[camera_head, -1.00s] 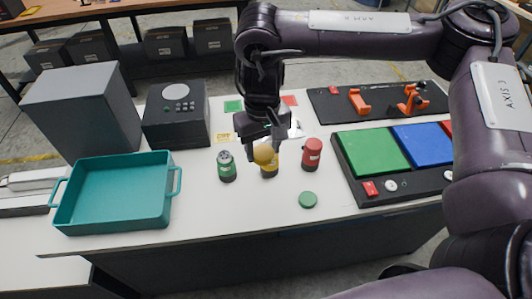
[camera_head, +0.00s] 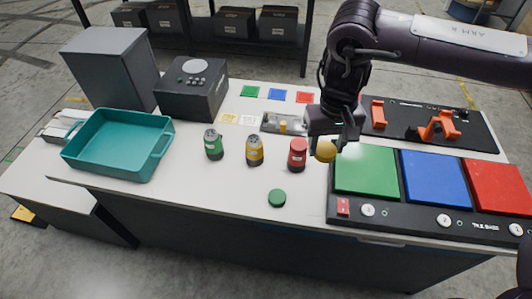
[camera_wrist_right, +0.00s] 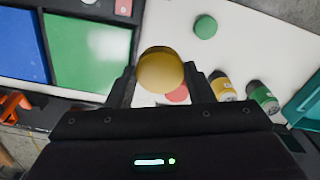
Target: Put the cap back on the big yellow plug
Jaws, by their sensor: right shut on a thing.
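My right gripper (camera_head: 334,142) is shut on a round yellow cap (camera_head: 325,150), held in the air to the right of the red canister (camera_head: 297,154). The cap also shows between the fingers in the right wrist view (camera_wrist_right: 160,70). The big yellow plug (camera_head: 254,151) looks like a yellow canister with a dark base; it stands upright between the green canister (camera_head: 213,145) and the red one, apart from the gripper. In the right wrist view, the yellow plug (camera_wrist_right: 223,88) is right of the fingers. My left gripper is not in view.
A green disc (camera_head: 277,198) lies near the table's front. A teal tray (camera_head: 118,172) and dark box (camera_head: 192,90) are at left. A black board with green, blue and red pads (camera_head: 434,184) is at right. The white table front is mostly clear.

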